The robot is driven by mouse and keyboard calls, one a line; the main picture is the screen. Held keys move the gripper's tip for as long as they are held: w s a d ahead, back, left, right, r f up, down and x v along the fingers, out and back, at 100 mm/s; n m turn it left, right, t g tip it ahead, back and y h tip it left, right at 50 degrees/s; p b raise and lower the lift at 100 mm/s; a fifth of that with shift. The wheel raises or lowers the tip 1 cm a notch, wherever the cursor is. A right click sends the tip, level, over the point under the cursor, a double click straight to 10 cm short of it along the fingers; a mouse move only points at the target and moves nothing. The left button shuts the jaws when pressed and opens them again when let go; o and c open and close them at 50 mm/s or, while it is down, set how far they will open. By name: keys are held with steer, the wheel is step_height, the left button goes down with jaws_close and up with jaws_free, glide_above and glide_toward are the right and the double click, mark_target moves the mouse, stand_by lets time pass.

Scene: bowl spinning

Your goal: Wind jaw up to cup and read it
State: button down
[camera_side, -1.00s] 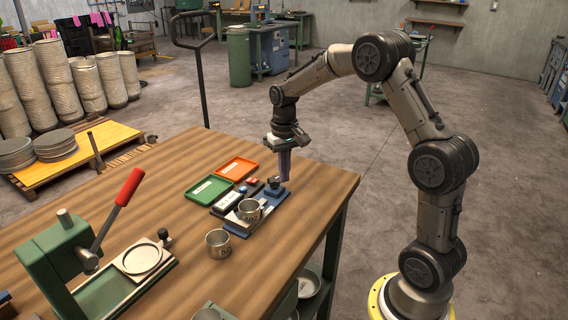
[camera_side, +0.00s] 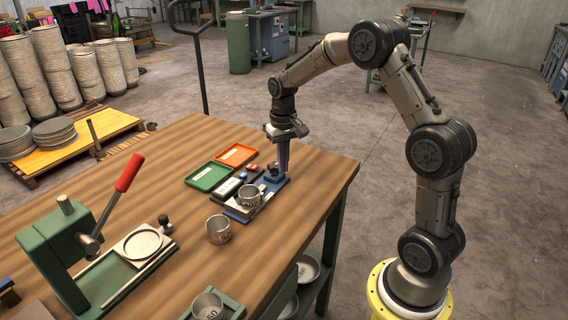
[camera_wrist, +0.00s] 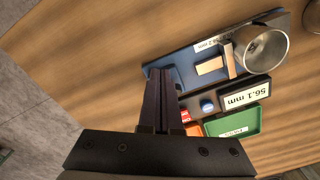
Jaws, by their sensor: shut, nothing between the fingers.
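A blue measuring gauge (camera_side: 236,212) lies on the wooden table, and its base shows in the wrist view (camera_wrist: 185,68). A metal cup (camera_side: 250,194) stands on it, and in the wrist view the cup (camera_wrist: 262,46) is beside a pale upright jaw (camera_wrist: 230,60). The readout (camera_wrist: 244,97) shows "56.1 mm", upside down in the wrist view. My gripper (camera_side: 283,172) is shut and empty, pointing down at the gauge's far end by a dark knob (camera_side: 272,171). The fingers (camera_wrist: 159,75) hide that end in the wrist view; contact cannot be told.
A green tray (camera_side: 207,177) and an orange tray (camera_side: 236,154) lie left of the gauge. A second cup (camera_side: 218,229) stands in front, and another (camera_side: 207,306) sits near the front edge. A green lever press (camera_side: 50,250) stands at the left. Bare table lies between.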

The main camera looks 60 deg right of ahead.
steer(key=shift+w, duration=0.25)
steer(key=shift+w+a, duration=0.15)
steer(key=shift+a, duration=0.2)
stand_by(0.3)
steer(key=shift+w+a+r, duration=0.1)
steer(key=shift+w+a, duration=0.05)
steer(key=shift+a, duration=0.15)
steer(key=shift+w+a, duration=0.4)
steer(key=shift+w, duration=0.05)
stand_by(0.3)
steer(key=shift+s+a, duration=0.25)
steer(key=shift+a, duration=0.05)
steer(key=r, duration=0.6)
steer(key=shift+s, duration=0.2)
